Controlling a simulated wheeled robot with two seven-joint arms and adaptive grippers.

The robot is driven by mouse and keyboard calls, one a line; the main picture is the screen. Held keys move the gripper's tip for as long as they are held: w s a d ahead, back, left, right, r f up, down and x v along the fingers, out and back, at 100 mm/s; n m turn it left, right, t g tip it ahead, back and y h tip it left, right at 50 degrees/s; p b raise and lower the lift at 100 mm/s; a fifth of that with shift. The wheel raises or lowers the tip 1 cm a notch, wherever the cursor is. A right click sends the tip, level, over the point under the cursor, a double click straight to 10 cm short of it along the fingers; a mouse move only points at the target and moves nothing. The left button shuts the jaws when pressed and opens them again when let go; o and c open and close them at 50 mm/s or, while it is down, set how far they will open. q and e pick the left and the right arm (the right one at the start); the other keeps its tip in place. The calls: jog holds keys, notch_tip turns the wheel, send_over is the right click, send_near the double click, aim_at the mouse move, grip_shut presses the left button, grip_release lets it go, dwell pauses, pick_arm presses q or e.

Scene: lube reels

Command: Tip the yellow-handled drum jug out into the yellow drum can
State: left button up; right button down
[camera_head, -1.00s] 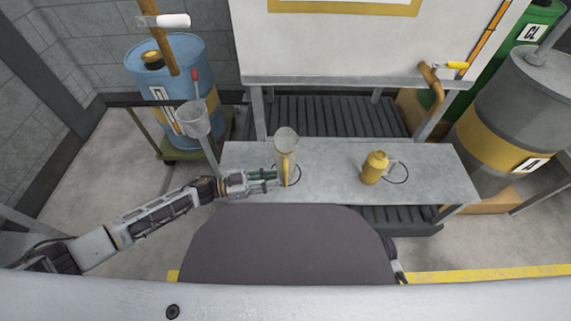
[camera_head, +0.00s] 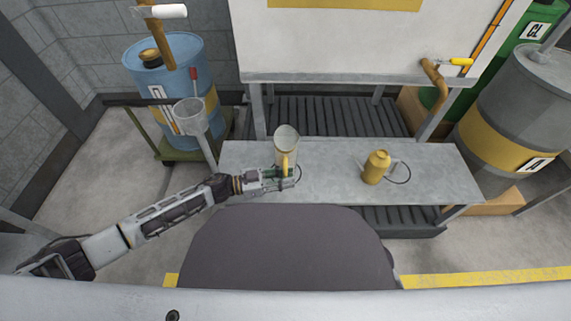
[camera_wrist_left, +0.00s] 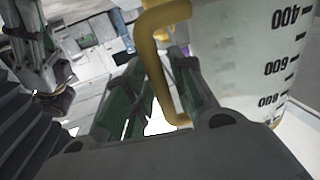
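The drum jug (camera_head: 287,146) is a clear, pale measuring jug with a yellow handle. It stands upright on the grey bench left of centre, its handle towards me. My left gripper (camera_head: 285,178) is at the handle. In the left wrist view, the yellow handle (camera_wrist_left: 157,75) passes between the two green-padded fingers (camera_wrist_left: 165,95), with a gap visible beside it, so the fingers look open around it. Black volume marks show on the jug wall (camera_wrist_left: 235,50). The yellow drum can (camera_head: 376,167) stands upright on the bench to the right. My right gripper is not in view.
The grey bench (camera_head: 330,180) is clear between jug and can. A blue drum (camera_head: 184,75) on a cart and a grey funnel-like cup (camera_head: 190,117) stand left. A grey drum with a yellow band (camera_head: 500,138) stands right.

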aim_at(286, 166)
pick_arm(q)
jog(key=shift+c, duration=0.4)
grip_shut()
jog(key=shift+r, duration=0.15)
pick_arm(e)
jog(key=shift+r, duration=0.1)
